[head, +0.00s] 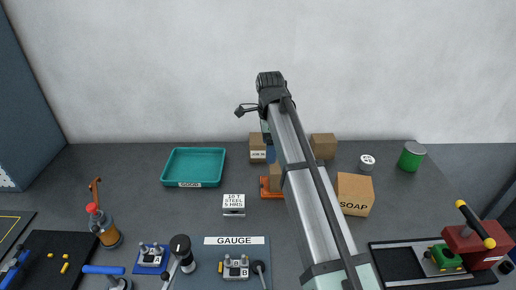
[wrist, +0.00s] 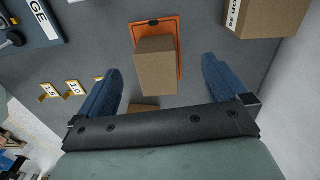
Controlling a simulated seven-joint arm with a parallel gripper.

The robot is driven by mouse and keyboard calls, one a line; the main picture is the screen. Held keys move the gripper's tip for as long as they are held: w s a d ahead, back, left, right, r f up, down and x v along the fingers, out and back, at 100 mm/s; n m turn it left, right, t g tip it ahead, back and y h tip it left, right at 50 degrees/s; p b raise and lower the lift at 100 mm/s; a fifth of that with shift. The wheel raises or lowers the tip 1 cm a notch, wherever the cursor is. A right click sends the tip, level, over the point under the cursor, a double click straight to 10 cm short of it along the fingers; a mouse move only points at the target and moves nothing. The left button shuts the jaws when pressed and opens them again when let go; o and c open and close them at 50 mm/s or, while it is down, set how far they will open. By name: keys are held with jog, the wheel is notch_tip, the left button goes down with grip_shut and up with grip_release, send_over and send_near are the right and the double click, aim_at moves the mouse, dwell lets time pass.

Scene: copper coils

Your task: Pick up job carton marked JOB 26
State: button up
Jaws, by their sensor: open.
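A brown carton (head: 257,142) stands at the back, left of my arm in the head view. The white label on its near face seems to read JOB 26, though the print is small. The carton also shows at the top right of the wrist view (wrist: 270,14), its label partly cut off. My gripper (wrist: 160,88) is open and empty, its two blue fingers wide apart. A second brown carton (wrist: 155,66) on an orange board (wrist: 155,28) shows ahead of the gap between the fingers. In the head view my arm hides most of the gripper.
A SOAP carton (head: 354,194) and another carton (head: 323,146) stand right of my arm. A teal tray (head: 194,166) and a white sign (head: 234,201) are to the left. Yellow number tags (wrist: 75,87) stand left of the fingers in the wrist view. The back wall is close behind.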

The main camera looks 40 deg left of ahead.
jog(key=w+a+n+t+y, duration=0.1)
jog(key=w+a+n, duration=0.25)
jog(key=a, duration=0.25)
jog(key=n+t+y, duration=0.2)
jog(key=n, duration=1.2)
send_near(258, 139)
jog(key=x, duration=0.7)
jog(key=shift+w, duration=0.15)
jog(key=shift+x, duration=2.65)
jog(key=c, duration=1.1)
jog(key=shift+c, duration=0.2)
